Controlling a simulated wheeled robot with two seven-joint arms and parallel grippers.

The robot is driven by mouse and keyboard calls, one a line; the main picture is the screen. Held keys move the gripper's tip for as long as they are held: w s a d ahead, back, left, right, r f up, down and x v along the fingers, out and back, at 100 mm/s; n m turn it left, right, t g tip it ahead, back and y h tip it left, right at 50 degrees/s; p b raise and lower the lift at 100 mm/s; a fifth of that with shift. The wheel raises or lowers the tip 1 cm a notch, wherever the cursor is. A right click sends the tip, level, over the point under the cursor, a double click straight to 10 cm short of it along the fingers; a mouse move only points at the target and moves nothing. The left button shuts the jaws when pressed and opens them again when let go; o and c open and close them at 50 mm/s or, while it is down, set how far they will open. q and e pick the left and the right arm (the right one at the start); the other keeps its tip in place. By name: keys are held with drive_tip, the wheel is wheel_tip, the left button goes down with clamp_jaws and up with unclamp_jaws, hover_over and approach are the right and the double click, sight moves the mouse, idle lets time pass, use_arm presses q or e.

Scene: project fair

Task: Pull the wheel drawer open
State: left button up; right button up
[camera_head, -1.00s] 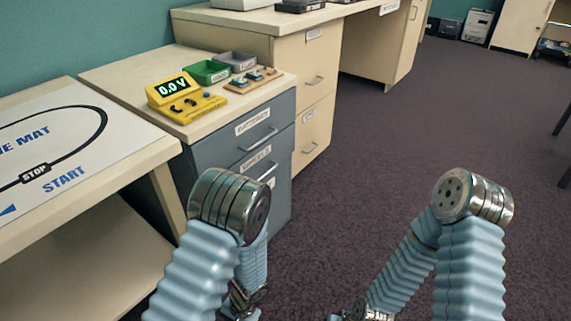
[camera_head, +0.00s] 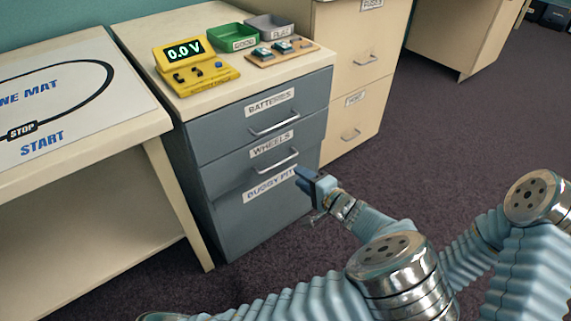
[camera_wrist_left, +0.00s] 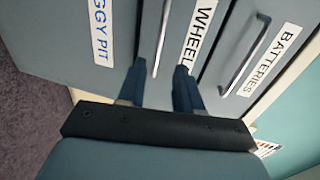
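The wheel drawer (camera_head: 235,178) is the middle drawer of the grey-blue cabinet, labelled WHEELS, and it looks shut. Its silver bar handle (camera_head: 284,160) also shows in the left wrist view (camera_wrist_left: 163,38). My left gripper (camera_head: 302,178) is just in front and to the right of that handle. In the left wrist view, its two dark blue fingers (camera_wrist_left: 157,80) are apart and empty, with the end of the handle appearing between them. A gap to the handle seems to remain in the head view. My right gripper is out of view; only its arm shows at the right.
The batteries drawer (camera_head: 220,132) is above and the buggy pit drawer (camera_head: 250,222) below. A yellow meter (camera_head: 195,72), a green tray (camera_head: 232,38) and a grey tray (camera_head: 270,27) stand on top. A mat table (camera_head: 150,130) is at left. Carpet is clear at right.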

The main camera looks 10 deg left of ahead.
use_arm(q)
drive_tip(key=x, duration=0.9)
drive_tip(key=shift+c, duration=0.3)
clamp_jaws()
drive_tip(key=shift+s, duration=0.1)
idle(0.8)
